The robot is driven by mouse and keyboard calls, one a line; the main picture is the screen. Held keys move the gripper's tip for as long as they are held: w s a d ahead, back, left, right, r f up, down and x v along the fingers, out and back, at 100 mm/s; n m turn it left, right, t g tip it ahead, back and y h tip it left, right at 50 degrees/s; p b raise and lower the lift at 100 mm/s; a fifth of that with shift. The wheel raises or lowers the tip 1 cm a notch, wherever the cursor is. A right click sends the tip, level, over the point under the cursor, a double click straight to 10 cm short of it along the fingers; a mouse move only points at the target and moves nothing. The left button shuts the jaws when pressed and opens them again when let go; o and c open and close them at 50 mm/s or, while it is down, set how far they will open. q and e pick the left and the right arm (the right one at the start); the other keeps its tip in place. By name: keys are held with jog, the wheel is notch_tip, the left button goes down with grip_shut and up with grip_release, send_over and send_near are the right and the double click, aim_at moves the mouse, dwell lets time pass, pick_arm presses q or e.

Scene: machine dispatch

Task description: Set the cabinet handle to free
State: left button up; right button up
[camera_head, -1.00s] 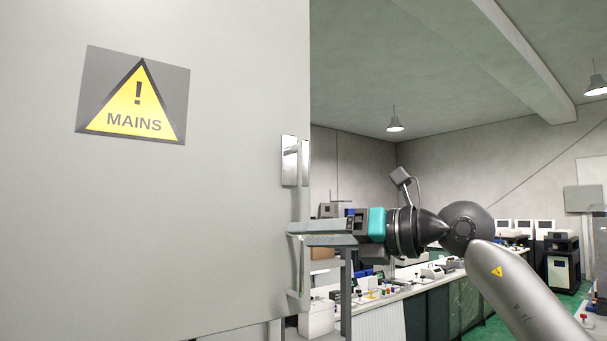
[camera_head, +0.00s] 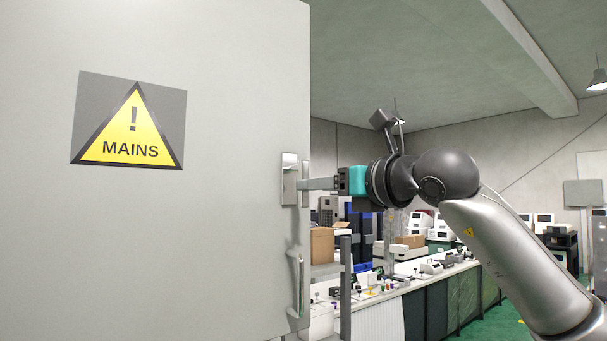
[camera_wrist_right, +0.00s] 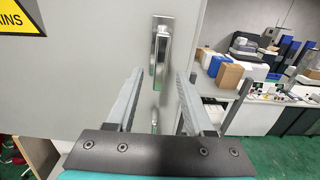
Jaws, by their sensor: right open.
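The grey cabinet door (camera_head: 220,230) fills the left of the head view and carries a yellow MAINS warning sign (camera_head: 128,125). Near its right edge is a metal handle on a plate (camera_head: 289,180). In the right wrist view this handle (camera_wrist_right: 160,50) stands upright, just beyond the fingertips. My right gripper (camera_head: 308,184) points left at the handle's level. In the right wrist view its two fingers (camera_wrist_right: 159,76) are apart, with the handle lined up between them; whether they reach around it I cannot tell. My left gripper is out of view.
A second, curved pull handle (camera_head: 296,284) sits lower on the door, below my right gripper. Behind to the right are a long workbench (camera_head: 400,292) with equipment and a cardboard box (camera_head: 322,245). Open air lies right of the door edge.

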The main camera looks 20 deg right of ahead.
jog(key=p+x, duration=0.2)
jog(key=x, duration=0.3)
grip_shut()
dwell(0.4)
dwell(1.0)
